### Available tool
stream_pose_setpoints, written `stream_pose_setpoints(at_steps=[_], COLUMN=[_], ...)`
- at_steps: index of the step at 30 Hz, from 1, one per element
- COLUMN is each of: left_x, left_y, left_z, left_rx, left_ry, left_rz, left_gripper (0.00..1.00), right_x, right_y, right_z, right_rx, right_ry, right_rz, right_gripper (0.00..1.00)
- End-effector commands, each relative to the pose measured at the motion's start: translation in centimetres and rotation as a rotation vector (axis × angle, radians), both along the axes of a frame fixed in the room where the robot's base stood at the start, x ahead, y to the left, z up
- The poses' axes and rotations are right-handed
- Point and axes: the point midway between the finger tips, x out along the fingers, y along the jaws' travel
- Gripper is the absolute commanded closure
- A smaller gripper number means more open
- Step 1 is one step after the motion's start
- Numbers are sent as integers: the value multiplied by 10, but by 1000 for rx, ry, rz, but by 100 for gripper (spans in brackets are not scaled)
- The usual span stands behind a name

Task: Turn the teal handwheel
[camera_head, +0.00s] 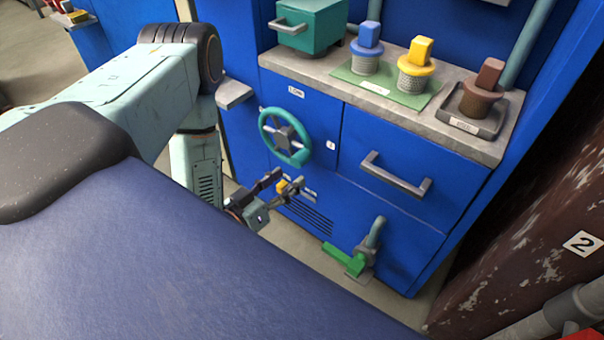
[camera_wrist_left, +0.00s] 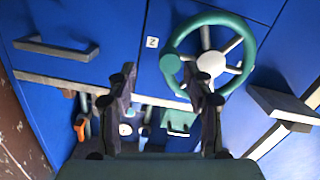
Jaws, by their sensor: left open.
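The teal handwheel (camera_head: 285,136) is mounted upright on the blue cabinet front, left of the drawer handle. It has a grey hub and spokes. It also shows in the left wrist view (camera_wrist_left: 240,84), where its rim, light spokes and round teal knob are clear. My left gripper (camera_head: 278,185) is below the wheel in the head view, with its fingers apart and nothing between them. In the left wrist view the two dark fingers (camera_wrist_left: 166,85) stand apart, and the right one overlaps the lower left of the wheel. I cannot tell whether it touches. My right gripper is not in view.
A grey drawer handle (camera_head: 396,174) juts out right of the wheel. A green pedal or lever (camera_head: 345,260) is low on the cabinet. The counter holds a teal box (camera_head: 312,26) and blue, yellow and brown plugs. A grey ledge (camera_head: 235,92) projects left of the wheel.

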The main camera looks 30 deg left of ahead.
Motion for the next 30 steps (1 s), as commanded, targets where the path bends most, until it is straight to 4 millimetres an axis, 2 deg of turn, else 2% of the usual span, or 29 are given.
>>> stream_pose_setpoints(at_steps=[1,3,7,23,25,30], left_x=[0,-1,0,26,41,64], left_y=[6,11,14,6,5,4], left_z=[-4,-2,2,6,2,1], left_rx=[-2,-5,-7,-7,-8,-8], left_ry=[-31,-61,-85,-83,-89,-86], left_rz=[9,14,17,13,15,15], left_gripper=[48,48,48,48,48,48], right_x=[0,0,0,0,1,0], right_y=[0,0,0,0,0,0], right_z=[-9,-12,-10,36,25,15], right_rx=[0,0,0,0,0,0], right_ry=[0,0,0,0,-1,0], right_rz=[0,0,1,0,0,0], right_gripper=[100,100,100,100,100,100])
